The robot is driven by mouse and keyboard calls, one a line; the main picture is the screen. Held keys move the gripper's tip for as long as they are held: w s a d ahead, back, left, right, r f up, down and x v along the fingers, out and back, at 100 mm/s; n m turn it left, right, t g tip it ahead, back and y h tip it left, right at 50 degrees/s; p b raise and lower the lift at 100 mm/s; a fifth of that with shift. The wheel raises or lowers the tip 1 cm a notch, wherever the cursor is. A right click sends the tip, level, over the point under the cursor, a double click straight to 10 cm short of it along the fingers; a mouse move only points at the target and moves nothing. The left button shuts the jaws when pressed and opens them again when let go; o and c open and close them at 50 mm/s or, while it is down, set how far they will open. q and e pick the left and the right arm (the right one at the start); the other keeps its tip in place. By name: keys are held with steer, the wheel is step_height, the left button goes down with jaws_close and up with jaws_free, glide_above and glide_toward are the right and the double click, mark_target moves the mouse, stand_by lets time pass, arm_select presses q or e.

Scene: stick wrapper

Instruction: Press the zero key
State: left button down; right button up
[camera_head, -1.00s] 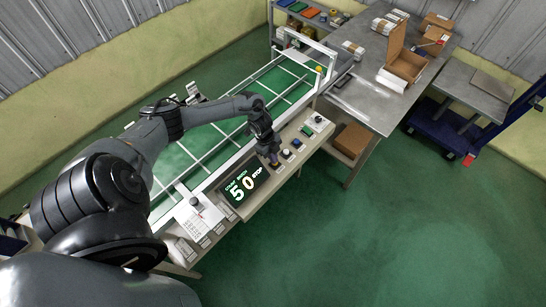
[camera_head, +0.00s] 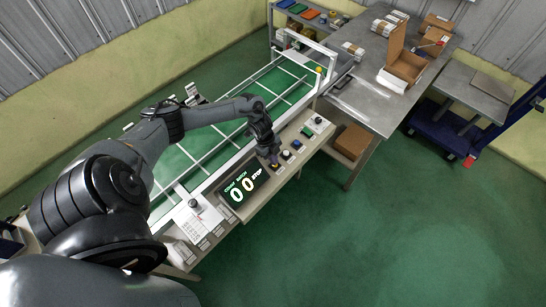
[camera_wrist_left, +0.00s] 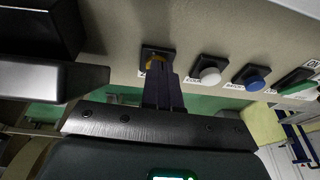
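The zero key is a yellow button (camera_wrist_left: 156,60) on a dark square base in the left wrist view. Its label beneath is mostly hidden, with only a "Z" showing. My left gripper (camera_wrist_left: 163,84) is shut, with its narrow dark fingers together at the yellow button and covering part of it. The left gripper (camera_head: 274,163) also shows in the head view, pointing down at the panel beside the display. The display (camera_head: 243,190) reads 0 and 0 with STOP. My right gripper is not in view.
A white button (camera_wrist_left: 210,76), a blue button (camera_wrist_left: 254,78) and a green switch (camera_wrist_left: 297,80) sit in a row right of the yellow one. The conveyor (camera_head: 212,160) runs behind the panel. A steel table (camera_head: 362,99) with boxes stands at the right.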

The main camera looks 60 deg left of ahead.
arm_select(q)
steer(key=r+p, duration=0.4)
steer(key=shift+s+d, duration=0.3)
steer(key=b+v, duration=0.1)
steer(key=v, duration=0.9)
steer(key=shift+a, duration=0.2)
steer(key=shift+w+f, duration=0.1)
steer(key=shift+w, duration=0.05)
